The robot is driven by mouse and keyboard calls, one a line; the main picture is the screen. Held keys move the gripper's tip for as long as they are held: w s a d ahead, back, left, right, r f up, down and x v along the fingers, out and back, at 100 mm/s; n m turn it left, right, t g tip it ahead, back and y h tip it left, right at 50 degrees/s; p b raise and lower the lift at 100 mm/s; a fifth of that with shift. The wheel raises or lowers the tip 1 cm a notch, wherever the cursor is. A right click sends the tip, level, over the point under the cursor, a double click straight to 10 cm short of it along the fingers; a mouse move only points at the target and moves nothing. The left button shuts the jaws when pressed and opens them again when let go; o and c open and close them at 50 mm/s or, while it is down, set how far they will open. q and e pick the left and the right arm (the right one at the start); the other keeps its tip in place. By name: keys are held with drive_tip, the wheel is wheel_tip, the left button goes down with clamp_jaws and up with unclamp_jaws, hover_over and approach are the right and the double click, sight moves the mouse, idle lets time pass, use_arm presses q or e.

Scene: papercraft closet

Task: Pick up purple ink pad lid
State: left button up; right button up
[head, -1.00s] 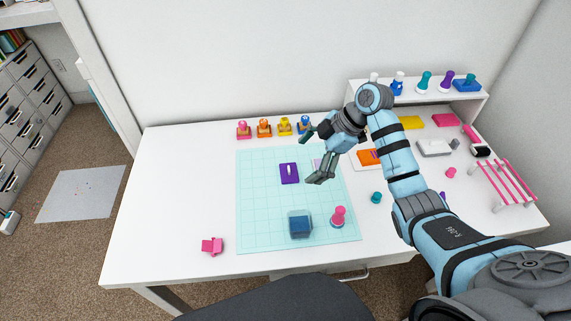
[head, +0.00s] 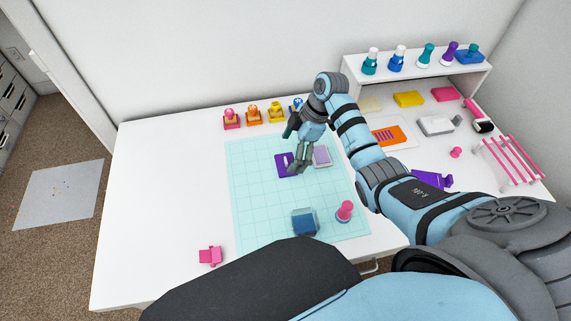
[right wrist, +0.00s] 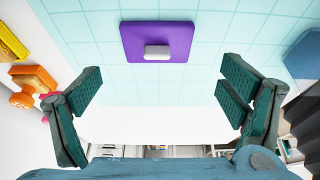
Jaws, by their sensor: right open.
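The purple ink pad lid (head: 280,163) lies flat on the teal gridded mat (head: 255,215). In the right wrist view the lid (right wrist: 158,32) is a purple rectangle with a white handle, ahead of the fingers and roughly centred between them. My right gripper (head: 294,148) is above the mat at the lid, partly covering it in the head view. Its fingers (right wrist: 162,88) are spread wide with nothing between them. A pale lilac pad (head: 322,156) lies just right of the lid. My left gripper is not in view.
Several stamps, including a pink one (head: 231,119), line the back edge. A blue block (head: 304,223) and pink stamp (head: 345,211) stand on the front of the mat. An orange pad (head: 388,136) and a shelf (head: 420,76) are at right. The mat's left side is clear.

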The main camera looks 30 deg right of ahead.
sight(287, 161)
drive_tip(key=x, duration=0.2)
drive_tip(key=b+x, duration=0.1)
drive_tip(key=x, duration=0.1)
drive_tip(key=shift+w+d+f, duration=0.15)
drive_tip(key=shift+d, duration=0.2)
drive_tip(key=c, duration=0.9)
drive_tip(key=shift+c, duration=0.7)
drive_tip(key=shift+r, duration=0.2)
drive_tip(key=shift+c, duration=1)
